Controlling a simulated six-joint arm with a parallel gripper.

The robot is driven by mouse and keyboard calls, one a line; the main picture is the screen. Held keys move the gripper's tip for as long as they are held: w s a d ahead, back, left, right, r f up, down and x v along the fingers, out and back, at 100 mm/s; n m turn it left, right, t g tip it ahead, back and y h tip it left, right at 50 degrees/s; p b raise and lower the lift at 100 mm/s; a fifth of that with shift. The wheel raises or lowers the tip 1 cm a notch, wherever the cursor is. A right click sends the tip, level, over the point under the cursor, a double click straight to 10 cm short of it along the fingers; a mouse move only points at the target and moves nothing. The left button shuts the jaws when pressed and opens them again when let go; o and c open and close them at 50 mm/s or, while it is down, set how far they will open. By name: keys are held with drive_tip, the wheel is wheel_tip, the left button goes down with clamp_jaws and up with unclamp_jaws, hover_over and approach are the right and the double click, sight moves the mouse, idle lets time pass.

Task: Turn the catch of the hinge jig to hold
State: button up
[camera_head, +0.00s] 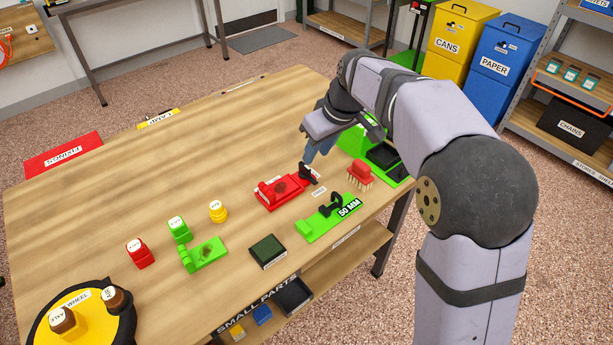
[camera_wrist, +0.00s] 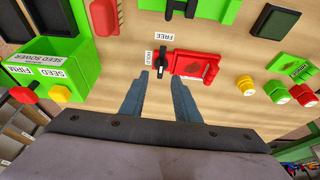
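The red hinge jig (camera_head: 279,191) lies on the wooden bench; it also shows in the wrist view (camera_wrist: 200,66). Its black catch (camera_wrist: 162,59) is at the jig's left end in the wrist view, its upper end near the FREE label (camera_wrist: 168,36). The HOLD label (camera_wrist: 149,57) is just left of the catch. My gripper (camera_wrist: 158,80) is open, its two fingertips apart on either side of the catch's lower end. In the head view my gripper (camera_head: 308,158) is above the jig's far right end and partly hides the catch. Contact cannot be told.
The green 50 MM jig (camera_head: 327,218) and a red brush (camera_head: 360,175) lie close by. A dark green block (camera_head: 267,252), a green jig (camera_head: 205,254) and several small capped pieces stand to the left. A green bin is behind the arm.

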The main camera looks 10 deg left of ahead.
sight(305, 165)
drive_tip(key=shift+w+a+x, duration=0.15)
drive_tip(key=shift+a+x, duration=0.05)
drive_tip(key=shift+x, duration=1.75)
drive_tip(key=shift+w+a+x, duration=0.15)
drive_tip(key=shift+a+x, duration=0.05)
drive_tip(key=shift+x, duration=1.7)
drive_tip(key=shift+r, duration=0.2)
clamp_jaws()
